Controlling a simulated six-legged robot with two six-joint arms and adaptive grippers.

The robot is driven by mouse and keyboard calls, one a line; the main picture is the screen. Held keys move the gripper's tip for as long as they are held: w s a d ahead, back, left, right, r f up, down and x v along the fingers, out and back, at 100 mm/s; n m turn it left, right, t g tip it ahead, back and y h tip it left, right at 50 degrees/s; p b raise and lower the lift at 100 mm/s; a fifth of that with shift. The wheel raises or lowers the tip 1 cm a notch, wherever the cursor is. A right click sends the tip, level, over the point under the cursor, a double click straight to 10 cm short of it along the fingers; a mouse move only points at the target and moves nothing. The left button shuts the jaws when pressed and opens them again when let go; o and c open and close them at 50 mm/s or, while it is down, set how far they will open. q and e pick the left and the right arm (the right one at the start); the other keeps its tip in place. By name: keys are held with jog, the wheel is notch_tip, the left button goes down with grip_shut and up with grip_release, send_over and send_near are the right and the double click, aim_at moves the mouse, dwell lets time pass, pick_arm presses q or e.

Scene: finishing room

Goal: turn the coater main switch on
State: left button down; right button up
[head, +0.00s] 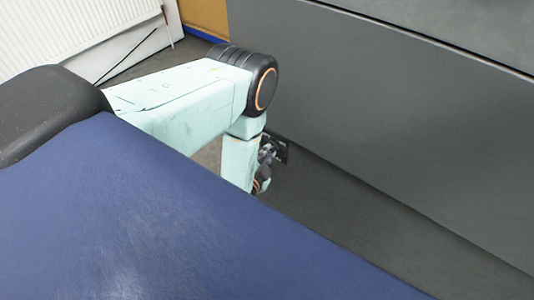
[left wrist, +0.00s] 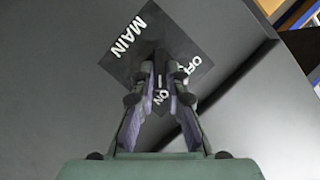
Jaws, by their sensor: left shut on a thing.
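The coater main switch is on a dark square plate (left wrist: 172,32) with white lettering MAIN, OFF and ON, set on a grey panel. The plate looks turned like a diamond in the left wrist view; a bit of it shows in the head view (head: 281,148). My left gripper (left wrist: 160,72) is shut on the switch knob at the middle of the plate. In the head view my left gripper (head: 266,160) is small and partly behind my arm. My right gripper is not in view.
The large grey cabinet (head: 400,120) fills the right side of the head view. A white radiator (head: 60,30) stands at the far left. Dark floor (head: 340,200) shows between my blue body and the cabinet. Blue and yellow items lie at the right of the wrist view.

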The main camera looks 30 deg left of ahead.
pick_arm(q)
jog(key=c, duration=1.4)
grip_release()
jog(key=shift+o, duration=0.2)
jog(key=v, duration=1.2)
